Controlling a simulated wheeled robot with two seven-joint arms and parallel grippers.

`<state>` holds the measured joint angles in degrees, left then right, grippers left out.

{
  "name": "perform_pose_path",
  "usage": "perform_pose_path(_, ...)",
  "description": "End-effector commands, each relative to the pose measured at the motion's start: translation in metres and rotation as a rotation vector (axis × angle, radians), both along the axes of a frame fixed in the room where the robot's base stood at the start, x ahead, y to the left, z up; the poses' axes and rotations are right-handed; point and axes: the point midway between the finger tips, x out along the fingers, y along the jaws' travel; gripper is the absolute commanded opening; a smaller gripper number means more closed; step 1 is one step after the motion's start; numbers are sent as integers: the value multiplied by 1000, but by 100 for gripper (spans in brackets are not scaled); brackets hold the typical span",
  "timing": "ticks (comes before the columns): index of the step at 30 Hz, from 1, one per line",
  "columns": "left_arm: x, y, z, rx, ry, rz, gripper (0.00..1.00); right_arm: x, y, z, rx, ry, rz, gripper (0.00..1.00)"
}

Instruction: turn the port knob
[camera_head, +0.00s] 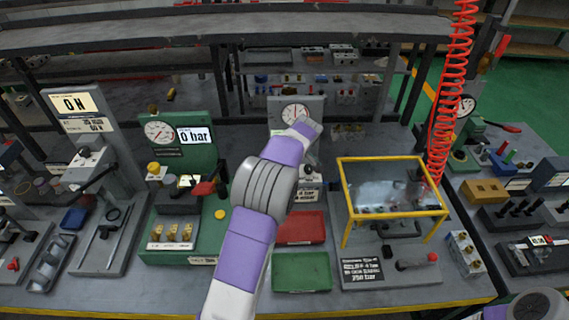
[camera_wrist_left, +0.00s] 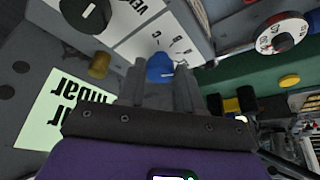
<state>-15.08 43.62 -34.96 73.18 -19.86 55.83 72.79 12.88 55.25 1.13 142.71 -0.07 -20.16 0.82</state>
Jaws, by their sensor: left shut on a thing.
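In the left wrist view a small blue knob (camera_wrist_left: 160,68) with a pale pointer line sits on a light panel (camera_wrist_left: 135,30) with printed letters around it. The fingers of my left gripper (camera_wrist_left: 163,88) are shut on this knob from both sides. In the head view my purple and white left arm reaches up to a grey station with a round gauge (camera_head: 295,113). The wrist covers the gripper and the knob there.
Red (camera_head: 300,228) and green (camera_head: 301,271) trays lie right of my arm. A yellow-framed clear box (camera_head: 388,185) stands further right, near a hanging red coiled hose (camera_head: 452,85). A green gauge station (camera_head: 180,140) stands to the left.

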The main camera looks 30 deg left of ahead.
Motion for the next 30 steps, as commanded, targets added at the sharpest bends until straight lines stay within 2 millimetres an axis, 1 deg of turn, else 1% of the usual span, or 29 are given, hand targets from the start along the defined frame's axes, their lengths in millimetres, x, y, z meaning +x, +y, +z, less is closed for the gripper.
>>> perform_pose_path(6,0,-1,0,-1,1,40,5,0,0,4,0,0,0,43)
perform_pose_path(18,0,-1,-1,-3,2,45,5,0,0,4,0,0,0,43)
perform_pose_path(19,0,-1,-1,-3,2,45,40,0,0,4,0,0,0,43)
perform_pose_path(21,0,-1,-1,-2,1,45,50,0,0,4,0,0,0,43)
perform_pose_path(23,0,-1,-1,-2,2,44,60,0,0,4,0,0,0,43)
perform_pose_path(24,0,-1,-1,-2,2,44,61,0,0,4,0,0,0,43)
perform_pose_path(30,0,0,0,-1,1,43,61,0,0,4,0,0,0,43)
